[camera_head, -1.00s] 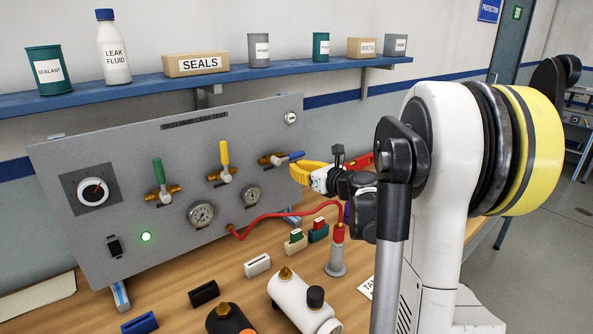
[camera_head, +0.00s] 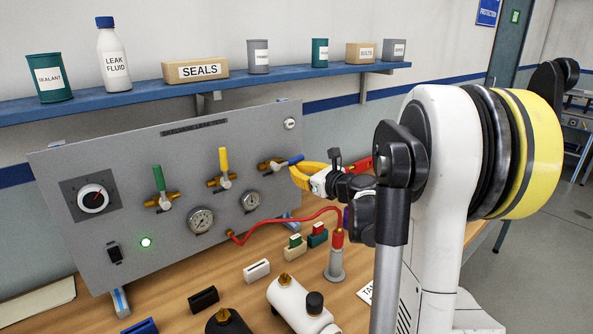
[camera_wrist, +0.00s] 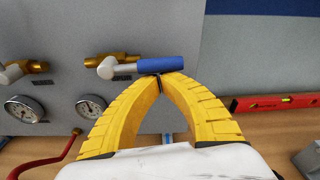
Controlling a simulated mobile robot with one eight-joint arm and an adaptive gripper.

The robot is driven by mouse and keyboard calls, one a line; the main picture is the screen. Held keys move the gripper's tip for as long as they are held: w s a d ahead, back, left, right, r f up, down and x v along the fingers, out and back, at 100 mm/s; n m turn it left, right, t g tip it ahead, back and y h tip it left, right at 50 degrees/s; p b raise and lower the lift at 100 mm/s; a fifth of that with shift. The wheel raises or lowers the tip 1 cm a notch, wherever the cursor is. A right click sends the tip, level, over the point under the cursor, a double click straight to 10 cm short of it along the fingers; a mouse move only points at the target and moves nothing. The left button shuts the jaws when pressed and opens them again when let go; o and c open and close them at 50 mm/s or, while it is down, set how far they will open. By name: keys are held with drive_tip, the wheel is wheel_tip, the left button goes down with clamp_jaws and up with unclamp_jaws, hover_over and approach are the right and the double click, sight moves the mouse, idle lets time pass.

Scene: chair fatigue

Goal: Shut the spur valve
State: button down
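A grey panel (camera_head: 110,155) carries three lever valves: one with a green handle (camera_head: 158,178), one with a yellow handle (camera_head: 223,160) and one with a blue handle (camera_head: 292,160). The green and yellow handles point up; the blue one lies nearly level, pointing right. Nothing shows between the tips. In the head view my gripper (camera_head: 295,174) is at the panel's right edge.
Two gauges (camera_head: 200,220) (camera_head: 250,201) and a red hose (camera_head: 285,224) are below the valves. Small blocks and a white cylinder (camera_head: 300,305) lie on the wooden bench. A red level (camera_wrist: 275,102) is right of my fingers. A shelf (camera_head: 140,97) runs above.

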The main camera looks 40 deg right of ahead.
sight(277, 139)
drive_tip(key=r+n+p, duration=0.1)
drive_tip(key=r+n, duration=0.1)
drive_tip(key=shift+d+r+n+p, duration=0.1)
drive_tip(key=shift+d+n+p, duration=0.1)
drive_tip(key=shift+n+p, duration=0.15)
drive_tip(key=r+n, duration=0.1)
drive_tip(key=n+h+p, duration=0.1)
drive_tip(key=r+n, duration=0.1)
drive_tip(key=n, duration=0.1)
drive_tip(key=shift+a+r+t+p, duration=0.25)
drive_tip(key=shift+r+t+p, duration=0.05)
drive_tip(key=shift+r+p, duration=0.05)
drive_tip(key=shift+a+r+n+h, duration=0.3)
drive_tip(key=shift+r+n, duration=0.2)
drive_tip(key=shift+n, duration=0.35)
drive_tip(key=n, duration=0.1)
drive_tip(key=a+r+n+p, duration=0.1)
drive_tip(key=n, duration=0.1)
drive_tip(key=shift+a+r+t, duration=0.1)
drive_tip(key=shift+r+t, duration=0.2)
drive_tip(key=shift+a+r+n, duration=0.35)
drive_tip(key=shift+a+n, duration=0.15)
drive_tip(key=shift+n, duration=0.6)
drive_tip(key=shift+a+r+p, duration=0.15)
drive_tip(key=shift+a+p, duration=0.15)
drive_tip(key=shift+p, duration=0.05)
drive_tip(key=shift+a, duration=0.1)
